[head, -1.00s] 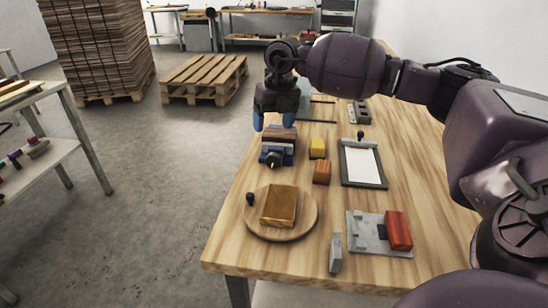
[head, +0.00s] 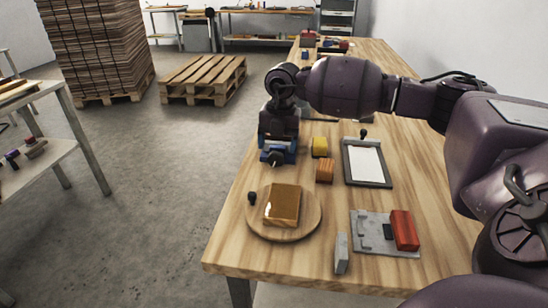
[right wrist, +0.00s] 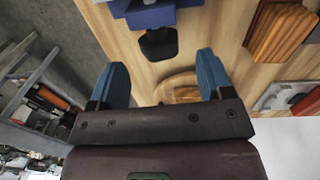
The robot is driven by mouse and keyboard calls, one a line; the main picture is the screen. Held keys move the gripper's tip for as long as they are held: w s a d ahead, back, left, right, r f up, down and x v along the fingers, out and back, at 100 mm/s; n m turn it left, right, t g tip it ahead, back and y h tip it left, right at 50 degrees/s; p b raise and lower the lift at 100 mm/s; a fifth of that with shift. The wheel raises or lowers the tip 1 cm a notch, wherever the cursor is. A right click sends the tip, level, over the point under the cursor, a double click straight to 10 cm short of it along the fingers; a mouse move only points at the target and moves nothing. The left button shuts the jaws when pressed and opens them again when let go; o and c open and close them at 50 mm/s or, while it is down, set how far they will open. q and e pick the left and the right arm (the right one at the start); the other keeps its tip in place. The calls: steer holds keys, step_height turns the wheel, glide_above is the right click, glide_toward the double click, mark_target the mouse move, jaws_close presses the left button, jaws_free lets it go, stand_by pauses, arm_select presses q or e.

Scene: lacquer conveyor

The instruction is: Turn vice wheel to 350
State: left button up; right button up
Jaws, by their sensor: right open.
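The small blue vice (head: 279,154) stands on the left edge of the wooden bench, with a dark knob-like wheel (head: 275,159) on its near side. My right gripper (head: 279,139) is over the vice and hides its upper part. In the right wrist view, the blue vice body (right wrist: 150,16) is at the top and the black wheel (right wrist: 158,43) shows between and beyond my fingertips (right wrist: 163,60). The blue fingers are open with nothing between them. I cannot tell whether a finger touches the vice. No angle marking is readable. My left gripper is not in view.
A round wooden board (head: 312,228) with a brown block (head: 283,204) and black knob (head: 252,196) lies nearer.

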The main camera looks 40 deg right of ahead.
mark_target(276, 153)
step_height(276, 153, down, 4)
steer(key=shift+w+a+r, duration=0.1)
steer(key=shift+r, duration=0.1)
steer(key=shift+f+b, duration=0.3)
